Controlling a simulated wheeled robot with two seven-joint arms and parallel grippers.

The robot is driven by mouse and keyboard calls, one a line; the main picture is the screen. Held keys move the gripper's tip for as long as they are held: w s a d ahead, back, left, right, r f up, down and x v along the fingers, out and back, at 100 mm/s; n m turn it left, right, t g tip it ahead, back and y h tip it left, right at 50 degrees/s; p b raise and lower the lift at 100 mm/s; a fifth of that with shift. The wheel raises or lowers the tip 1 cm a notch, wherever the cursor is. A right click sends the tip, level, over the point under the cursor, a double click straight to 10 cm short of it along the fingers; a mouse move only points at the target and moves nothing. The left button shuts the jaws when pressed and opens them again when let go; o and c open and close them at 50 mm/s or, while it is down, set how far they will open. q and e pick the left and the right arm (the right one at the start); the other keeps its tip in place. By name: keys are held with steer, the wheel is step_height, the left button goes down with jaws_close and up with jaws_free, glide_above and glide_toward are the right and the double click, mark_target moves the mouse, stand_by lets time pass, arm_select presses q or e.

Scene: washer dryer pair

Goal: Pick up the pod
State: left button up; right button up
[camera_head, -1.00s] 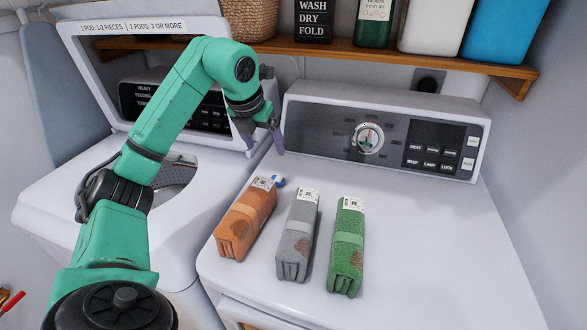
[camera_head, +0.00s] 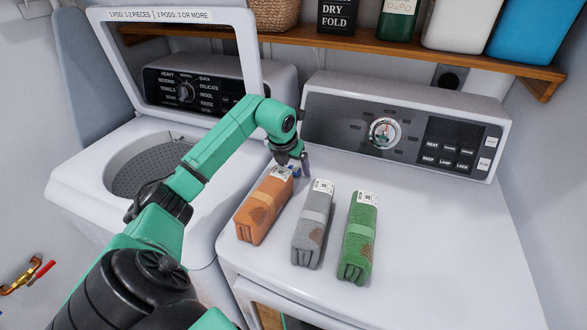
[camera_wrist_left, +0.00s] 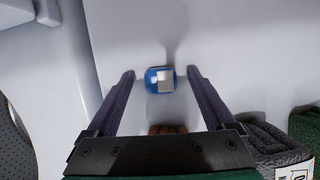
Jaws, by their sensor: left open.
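The pod (camera_wrist_left: 160,80) is a small blue and white piece lying on the white dryer top. In the left wrist view it sits between the spread fingertips, apart from both. In the head view only a bit of blue pod (camera_head: 297,170) shows behind the orange towel, mostly hidden by my gripper. My left gripper (camera_head: 293,163) is open, pointing down over the pod; its two purple-grey fingers also show in the left wrist view (camera_wrist_left: 160,72). My right gripper is not in view.
Folded orange (camera_head: 264,206), grey (camera_head: 313,224) and green (camera_head: 359,238) towels lie on the dryer top (camera_head: 440,240), the orange one close to my gripper. The dryer's control panel (camera_head: 400,128) rises behind. The washer (camera_head: 90,190) stands open at left. A shelf (camera_head: 400,52) runs above.

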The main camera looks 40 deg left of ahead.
arm_select(q)
jaws_close()
steer(key=shift+r, duration=0.15)
